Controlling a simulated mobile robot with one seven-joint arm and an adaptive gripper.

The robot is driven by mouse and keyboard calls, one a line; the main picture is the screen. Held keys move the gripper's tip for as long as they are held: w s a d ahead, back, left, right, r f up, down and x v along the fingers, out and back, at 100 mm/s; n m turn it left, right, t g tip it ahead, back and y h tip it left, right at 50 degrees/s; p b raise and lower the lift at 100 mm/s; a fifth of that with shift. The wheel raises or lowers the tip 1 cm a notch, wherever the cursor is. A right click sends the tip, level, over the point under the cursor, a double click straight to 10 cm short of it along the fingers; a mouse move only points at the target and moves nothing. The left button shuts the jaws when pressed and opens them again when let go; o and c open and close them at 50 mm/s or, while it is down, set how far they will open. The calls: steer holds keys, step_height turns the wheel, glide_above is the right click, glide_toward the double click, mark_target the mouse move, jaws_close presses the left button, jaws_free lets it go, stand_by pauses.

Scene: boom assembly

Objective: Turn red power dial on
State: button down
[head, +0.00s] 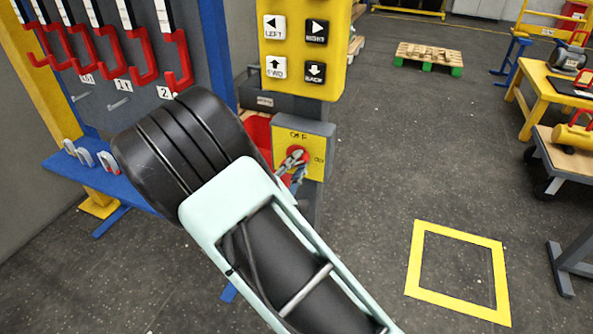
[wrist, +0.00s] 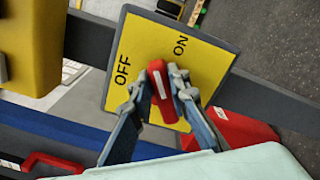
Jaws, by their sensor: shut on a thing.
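The red power dial (wrist: 158,85) sits on a yellow panel (wrist: 202,58) marked OFF and ON. In the wrist view its red handle with a white line points to the top edge, between the OFF and ON marks. My gripper (wrist: 157,88) has one finger on each side of the handle and is shut on it. In the head view the panel (head: 318,145) hangs below the button board, and my gripper (head: 292,163) covers part of the dial.
A yellow button board (head: 297,50) with arrow buttons is above the panel. Red hooks (head: 180,62) hang on a rack at the left, above a blue shelf (head: 75,172). A red bin (wrist: 235,130) is close beside the panel.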

steer(key=m+b, duration=0.2)
steer(key=b, duration=0.1)
steer(key=f+m+b, duration=0.1)
steer(key=m+b, duration=0.1)
steer(key=b, duration=0.2)
steer(key=m+b, duration=0.2)
steer(key=b, duration=0.1)
steer(key=shift+s+d+f+m, duration=0.1)
steer(key=shift+d+f+m, duration=0.1)
steer(key=shift+f+m, duration=0.15)
steer(key=shift+r+m+b, duration=0.15)
steer(key=shift+m+b, duration=0.1)
steer(key=shift+b, duration=0.25)
steer(key=c, duration=1.8)
jaws_free()
steer(key=shift+c, duration=0.2)
steer(key=v, duration=1.2)
